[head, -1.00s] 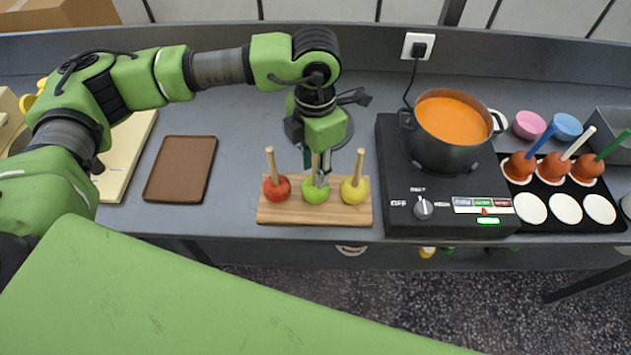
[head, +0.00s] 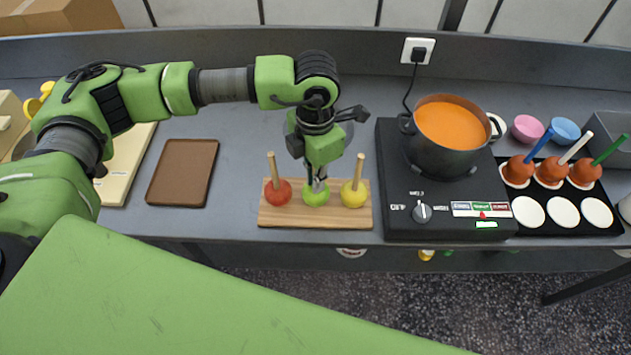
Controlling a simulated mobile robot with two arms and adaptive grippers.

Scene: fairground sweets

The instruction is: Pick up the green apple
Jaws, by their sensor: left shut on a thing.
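The green apple (head: 316,196) is in the middle of a wooden board (head: 315,223), between a red apple (head: 277,192) on the left and a yellow apple (head: 354,194) on the right. The red and yellow apples have upright wooden sticks. My left gripper (head: 318,184) points down right over the green apple and is shut on its stick, which the gripper mostly hides. I cannot tell whether the green apple touches the board. My right gripper is not in view.
A black cooker (head: 447,218) with a pot of orange liquid (head: 451,125) stands to the right. Beyond it, a black tray (head: 555,234) holds several coated apples on white discs. A brown tray (head: 183,172) lies to the left. The counter between it and the board is clear.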

